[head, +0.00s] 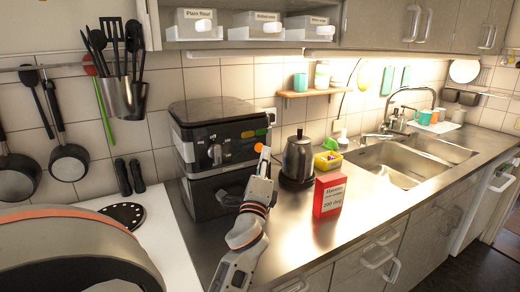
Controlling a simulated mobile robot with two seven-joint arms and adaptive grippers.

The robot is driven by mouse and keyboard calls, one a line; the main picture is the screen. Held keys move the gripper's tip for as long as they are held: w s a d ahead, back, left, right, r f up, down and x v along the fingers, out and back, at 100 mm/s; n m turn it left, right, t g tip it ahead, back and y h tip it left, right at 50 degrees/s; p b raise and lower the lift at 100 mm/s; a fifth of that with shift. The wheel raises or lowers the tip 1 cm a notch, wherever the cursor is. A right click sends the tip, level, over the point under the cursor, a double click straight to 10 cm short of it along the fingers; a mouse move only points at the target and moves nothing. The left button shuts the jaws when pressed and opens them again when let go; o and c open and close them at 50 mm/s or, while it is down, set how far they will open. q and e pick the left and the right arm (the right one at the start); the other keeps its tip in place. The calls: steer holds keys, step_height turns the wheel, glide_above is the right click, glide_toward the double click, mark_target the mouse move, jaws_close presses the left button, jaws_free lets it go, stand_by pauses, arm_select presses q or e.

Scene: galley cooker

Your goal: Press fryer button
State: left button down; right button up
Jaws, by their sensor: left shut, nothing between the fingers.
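The fryer (200,160), a black and steel box-shaped unit, stands on the left part of the counter against the tiled wall. Its front has a round knob (215,154) and a column of coloured spots at the right edge, among them a green button (261,132) and an orange button (259,147). My left gripper (264,157) is shut and empty, its tip pointing up just beside the orange button in the picture. I cannot tell whether it touches the fryer. My right gripper is not in view.
A dark kettle (298,158) stands right of my left gripper. A red box with lettering (328,196) stands nearer the counter's front, with a yellow tub (328,162) behind it. A double sink (400,165) is farther right. Steel counter in front of the fryer is clear.

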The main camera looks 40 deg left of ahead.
arm_select(q)
steer(key=shift+a, duration=0.2)
stand_by(0.6)
steer(key=shift+w+a, duration=0.15)
steer(key=shift+a, duration=0.1)
steer(key=shift+w+a, duration=0.1)
steer(key=shift+a, duration=0.25)
stand_by(0.9)
steer(key=shift+d, duration=0.1)
steer(key=shift+s+d, duration=0.25)
steer(key=shift+d, duration=0.45)
steer(key=d, duration=0.2)
steer(key=s+d, duration=0.1)
steer(key=d, duration=0.1)
steer(key=shift+s+d+b, duration=0.2)
steer(key=shift+d+b, duration=0.15)
steer(key=shift+d, duration=0.05)
